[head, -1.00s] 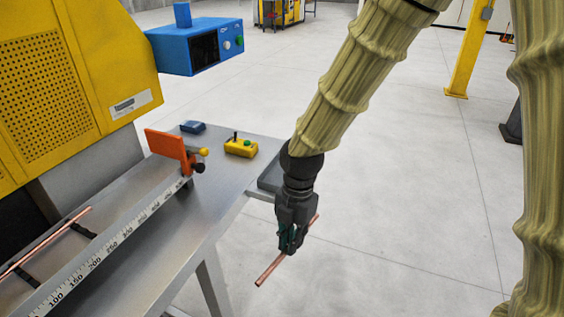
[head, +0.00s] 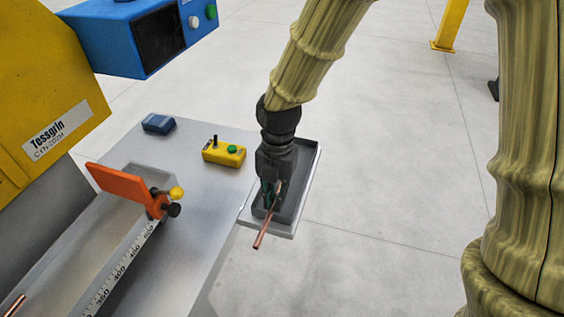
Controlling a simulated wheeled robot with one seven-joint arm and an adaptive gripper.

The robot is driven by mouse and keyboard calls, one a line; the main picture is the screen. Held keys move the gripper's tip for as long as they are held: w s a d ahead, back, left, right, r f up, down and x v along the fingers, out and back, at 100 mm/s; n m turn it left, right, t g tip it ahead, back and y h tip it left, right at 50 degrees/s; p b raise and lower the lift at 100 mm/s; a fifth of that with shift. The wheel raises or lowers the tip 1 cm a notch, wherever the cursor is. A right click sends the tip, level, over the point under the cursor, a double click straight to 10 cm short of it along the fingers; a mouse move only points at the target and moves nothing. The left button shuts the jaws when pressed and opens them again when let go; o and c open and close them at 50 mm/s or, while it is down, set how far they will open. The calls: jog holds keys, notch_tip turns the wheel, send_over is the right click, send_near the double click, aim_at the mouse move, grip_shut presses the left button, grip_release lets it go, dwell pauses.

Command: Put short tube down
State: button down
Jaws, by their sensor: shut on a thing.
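My gripper (head: 272,192) is shut on a short copper tube (head: 263,232) in the head view. The tube slants down to the left, and its near end sticks out past the gripper. Its upper part is partly hidden by the fingers. In the picture the gripper and tube overlap a dark grey tray (head: 309,165) on a light shelf at the table's right end. I cannot tell whether the tube touches the tray.
The metal table (head: 190,180) holds a yellow control box (head: 224,153), a small blue box (head: 158,124) and an orange stop plate (head: 125,188) by a measuring rail (head: 120,270). Another copper piece (head: 15,305) lies at the lower left. A yellow machine (head: 45,90) stands left.

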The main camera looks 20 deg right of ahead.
jog(key=shift+t, duration=0.3)
jog(key=w+d+p, duration=0.1)
jog(key=w+d+r+p, duration=0.1)
jog(key=w+d, duration=0.1)
jog(key=shift+w+p, duration=0.2)
jog(key=shift+p, duration=0.1)
jog(key=w+d, duration=0.1)
jog(key=w, duration=0.1)
jog(key=w+f+p, duration=0.1)
jog(key=w, duration=0.2)
jog(key=w+d+f+p, duration=0.1)
jog(key=w, duration=0.2)
jog(key=shift+d, duration=0.3)
jog(key=shift+w+d+p, duration=0.2)
jog(key=shift+d+p, duration=0.05)
jog(key=shift+p, duration=0.1)
jog(key=shift+s+d+r, duration=0.15)
jog(key=shift+s+r, duration=0.05)
jog(key=shift+s, duration=0.1)
jog(key=shift+w+f+p, duration=0.25)
jog(key=shift+f+p, duration=0.1)
jog(key=shift+f, duration=0.25)
jog(key=shift+w+f+p, duration=0.2)
jog(key=shift+f+p, duration=0.15)
jog(key=shift+f, duration=0.2)
jog(key=shift+s+f+p, duration=0.25)
jog(key=shift+f+p, duration=0.2)
jog(key=shift+f, duration=0.25)
jog(key=shift+w+f, duration=0.1)
jog(key=shift+f, duration=0.05)
